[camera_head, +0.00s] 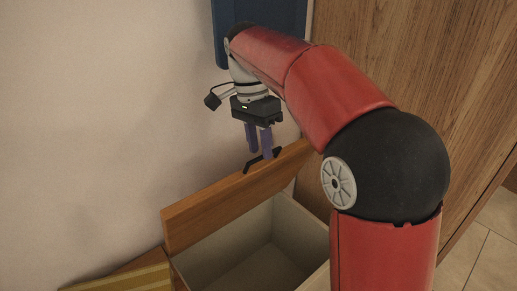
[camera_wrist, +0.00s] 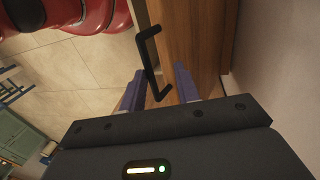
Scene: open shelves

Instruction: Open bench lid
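The bench lid (camera_head: 215,212) is a wooden panel standing raised along the wall side of the bench box (camera_head: 285,222). The light interior of the box shows and looks empty. A black bar handle (camera_head: 262,160) is fixed to the lid; it also shows in the wrist view (camera_wrist: 149,62). My gripper (camera_head: 259,152) points down at the lid's upper edge beside the handle. In the wrist view its purple fingers (camera_wrist: 157,88) are apart, with the lid edge and the handle's near end between them. Whether a finger touches the handle is unclear.
A pale wall (camera_head: 90,120) is close behind the lid. A tall wooden panel (camera_head: 430,65) stands at the right, and a blue object (camera_head: 285,14) hangs on the wall above. Tiled floor (camera_wrist: 85,70) is open beyond the bench.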

